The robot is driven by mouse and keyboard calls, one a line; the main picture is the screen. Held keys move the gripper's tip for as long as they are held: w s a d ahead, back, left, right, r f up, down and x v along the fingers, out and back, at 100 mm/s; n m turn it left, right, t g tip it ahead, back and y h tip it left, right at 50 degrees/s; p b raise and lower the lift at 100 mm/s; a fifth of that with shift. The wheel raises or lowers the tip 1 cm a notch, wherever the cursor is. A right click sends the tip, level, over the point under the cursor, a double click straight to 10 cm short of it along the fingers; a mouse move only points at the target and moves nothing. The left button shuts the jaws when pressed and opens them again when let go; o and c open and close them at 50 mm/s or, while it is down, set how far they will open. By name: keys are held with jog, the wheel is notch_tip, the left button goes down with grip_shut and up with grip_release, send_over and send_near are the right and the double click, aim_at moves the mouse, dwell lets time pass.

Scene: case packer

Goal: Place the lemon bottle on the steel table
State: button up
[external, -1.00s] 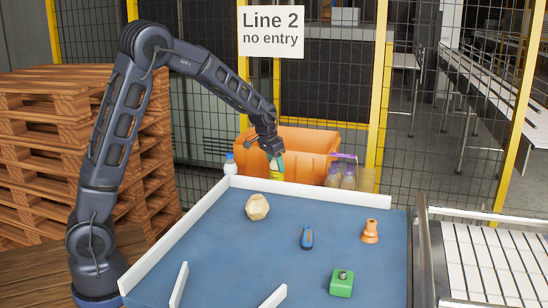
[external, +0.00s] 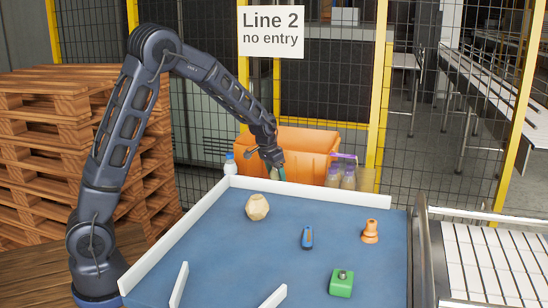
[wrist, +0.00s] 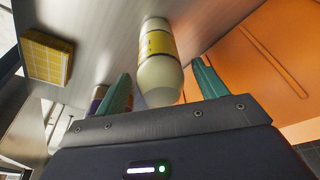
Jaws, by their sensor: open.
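The lemon bottle (wrist: 160,62), cream with a yellow label, shows in the wrist view between the two teal fingers of my gripper (wrist: 162,88). The fingers are open, with a narrow gap visible on each side of the bottle. Its far end appears to meet the brushed steel table (wrist: 95,25); whether it rests there fully is hard to tell. In the external view my gripper (external: 275,172) is low behind the blue table's far white wall, in front of the orange crate. The bottle cannot be made out there.
The orange crate (external: 300,145) stands close beyond my gripper. A yellow block (wrist: 47,58) lies on the steel. Several objects sit on the blue table (external: 220,255).

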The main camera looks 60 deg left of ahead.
jog(key=v, duration=1.2)
jog(key=s+d+r+h, duration=0.1)
jog(key=s+d+r, duration=0.4)
jog(key=s, duration=0.4)
jog(key=s+d+r, duration=0.4)
jog(key=s, duration=0.6)
jog(key=s+d+f, duration=0.1)
jog(key=s+d, duration=0.2)
jog(key=s, duration=0.7)
jog(key=s+d+m+t, duration=0.1)
jog(key=s+d, duration=0.2)
jog(key=s, duration=0.7)
jog(key=shift+s+d+f+y, duration=0.2)
jog(key=shift+s+f+y, duration=0.1)
jog(key=shift+s+f, duration=0.1)
